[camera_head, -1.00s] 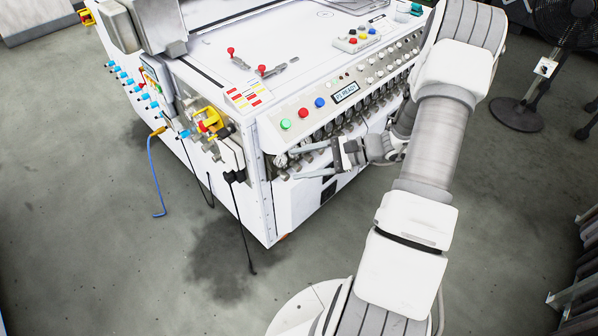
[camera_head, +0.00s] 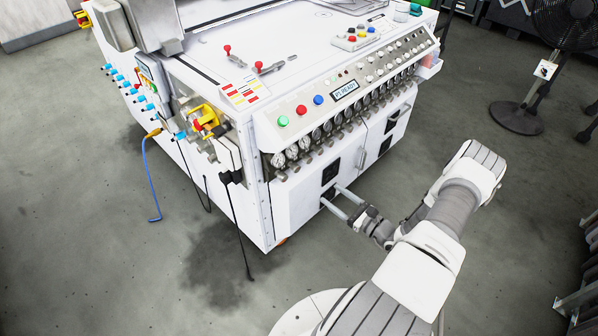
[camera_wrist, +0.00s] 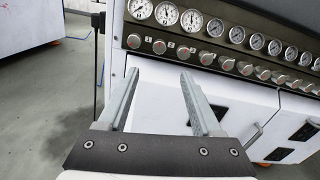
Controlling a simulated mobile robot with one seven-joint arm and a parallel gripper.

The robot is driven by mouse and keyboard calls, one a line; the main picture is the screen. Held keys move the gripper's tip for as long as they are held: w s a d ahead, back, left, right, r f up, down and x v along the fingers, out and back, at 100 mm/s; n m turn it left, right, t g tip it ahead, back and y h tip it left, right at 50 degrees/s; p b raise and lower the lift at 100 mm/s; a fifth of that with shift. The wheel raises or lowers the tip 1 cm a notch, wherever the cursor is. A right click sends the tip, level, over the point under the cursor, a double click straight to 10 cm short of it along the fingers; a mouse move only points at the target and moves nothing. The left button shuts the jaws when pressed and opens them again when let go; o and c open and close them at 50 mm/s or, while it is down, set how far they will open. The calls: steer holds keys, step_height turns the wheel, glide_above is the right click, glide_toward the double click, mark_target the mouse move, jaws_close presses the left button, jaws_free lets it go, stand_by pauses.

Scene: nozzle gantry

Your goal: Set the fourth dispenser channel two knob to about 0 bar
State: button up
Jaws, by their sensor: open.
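Small number labels stand beside the first knobs. Which knob is channel two of the fourth dispenser cannot be told, and the needles are too small to read. In the head view the gauge row (camera_head: 316,134) lies along the cabinet's front below the sloped panel. My gripper (camera_head: 331,194) is open and empty, below the knob row before the lower doors. Its two long fingers (camera_wrist: 160,74) point toward the cabinet, apart from the knobs.
The sloped panel carries green (camera_head: 283,121), red (camera_head: 301,110) and blue (camera_head: 318,100) buttons and a small display (camera_head: 345,90). White lower doors (camera_wrist: 250,108) have handles that stick out. A fan (camera_head: 517,115) stands at the right. The floor before the cabinet is open.

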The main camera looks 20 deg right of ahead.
mark_target(298, 170)
steer(key=b+x, duration=0.2)
steer(key=x, duration=1.3)
steer(key=shift+w+a, duration=0.15)
steer(key=shift+w, duration=0.05)
jaws_close()
